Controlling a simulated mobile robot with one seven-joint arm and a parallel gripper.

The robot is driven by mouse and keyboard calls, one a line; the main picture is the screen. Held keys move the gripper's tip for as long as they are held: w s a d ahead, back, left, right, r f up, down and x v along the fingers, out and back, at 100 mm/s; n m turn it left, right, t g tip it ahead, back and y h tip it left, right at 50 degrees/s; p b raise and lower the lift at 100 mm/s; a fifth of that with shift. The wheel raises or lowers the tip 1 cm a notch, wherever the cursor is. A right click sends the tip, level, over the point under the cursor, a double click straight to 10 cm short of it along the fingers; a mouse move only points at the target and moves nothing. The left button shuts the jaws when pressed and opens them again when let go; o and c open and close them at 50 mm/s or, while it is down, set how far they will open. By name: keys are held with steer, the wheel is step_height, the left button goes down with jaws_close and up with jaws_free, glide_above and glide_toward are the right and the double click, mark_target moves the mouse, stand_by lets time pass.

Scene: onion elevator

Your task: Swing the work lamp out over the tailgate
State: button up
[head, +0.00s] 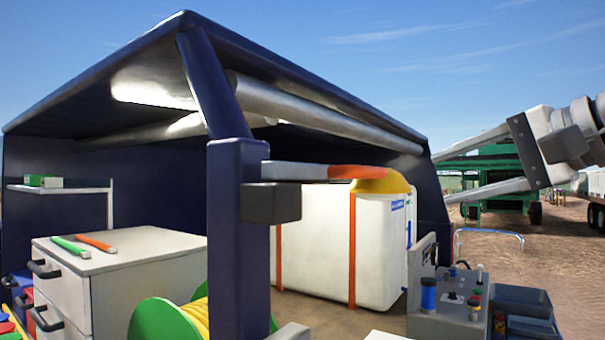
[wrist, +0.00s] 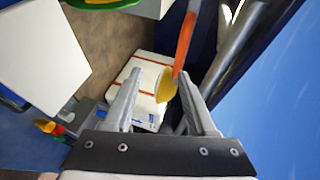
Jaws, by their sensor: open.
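The work lamp's arm is a grey bar (head: 293,171) with an orange sleeve (head: 350,171), running right from a dark bracket (head: 272,203) on the navy corner post. A yellow rounded piece (head: 385,184), seemingly the lamp head, shows at the sleeve's end in front of a white tank. In the wrist view the orange sleeve (wrist: 184,45) and yellow piece (wrist: 167,84) appear near and between my fingertips. My gripper (head: 441,178) is open and empty, right of the yellow piece in the head view; it also shows in the wrist view (wrist: 160,73). The exact gap is unclear.
A navy canopy (head: 330,97) with silver tubes overhangs the bed. The strapped white tank (head: 315,250), a control box (head: 450,310), a drawer cabinet (head: 120,265) and a green reel (head: 165,318) crowd the bed. Open ground lies to the right.

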mark_target(376, 172)
steer(key=shift+t, duration=0.4)
steer(key=r+x, duration=0.1)
steer(key=x, duration=0.4)
steer(key=r+x, duration=0.1)
steer(key=x, duration=0.4)
steer(key=w+r+p+x, duration=0.1)
steer(key=x, duration=0.5)
steer(key=shift+r, duration=0.3)
jaws_close()
stand_by(0.5)
